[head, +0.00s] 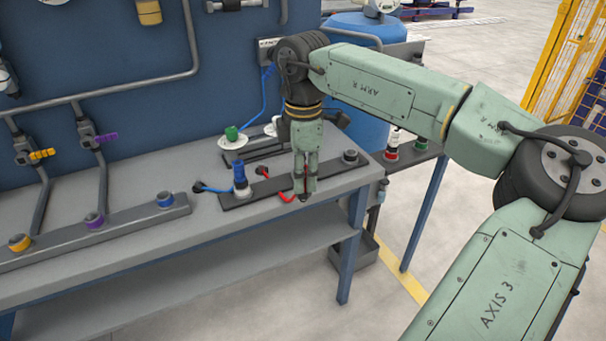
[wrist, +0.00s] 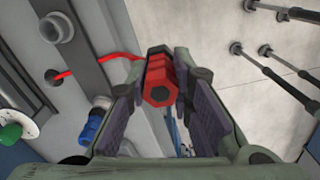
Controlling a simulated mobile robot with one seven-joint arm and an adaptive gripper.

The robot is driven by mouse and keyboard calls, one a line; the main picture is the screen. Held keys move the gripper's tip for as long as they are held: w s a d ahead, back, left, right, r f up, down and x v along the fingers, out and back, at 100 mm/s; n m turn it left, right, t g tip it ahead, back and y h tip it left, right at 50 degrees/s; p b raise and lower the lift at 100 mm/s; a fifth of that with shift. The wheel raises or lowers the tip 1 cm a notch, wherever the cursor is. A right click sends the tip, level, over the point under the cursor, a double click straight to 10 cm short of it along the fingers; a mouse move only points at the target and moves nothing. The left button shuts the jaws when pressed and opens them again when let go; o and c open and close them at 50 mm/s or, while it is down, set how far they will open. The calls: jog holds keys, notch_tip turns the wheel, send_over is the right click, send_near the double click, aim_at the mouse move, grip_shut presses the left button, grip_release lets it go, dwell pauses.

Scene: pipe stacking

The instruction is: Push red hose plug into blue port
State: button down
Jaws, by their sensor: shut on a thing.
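My gripper (head: 304,192) points down in front of the dark strip on the workbench. In the wrist view its pads are shut on the red hose plug (wrist: 160,84), a ribbed red piece with a hexagonal end. The red hose (head: 288,197) runs from the plug toward the bench. The blue port (head: 165,200) is a blue-ringed socket at the right end of the grey rail, well left of my gripper. Its opening looks empty. The plug is apart from it and mostly hidden by the fingers in the head view.
A blue plug (head: 240,180) stands upright on the dark strip, between my gripper and the blue port. A bare grey port (head: 350,157) is at the strip's right end. Purple (head: 94,220) and yellow (head: 19,242) ports sit farther left. A green-topped item (head: 232,135) stands behind.

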jog(key=shift+r+p, duration=1.95)
jog(key=shift+r, duration=2.1)
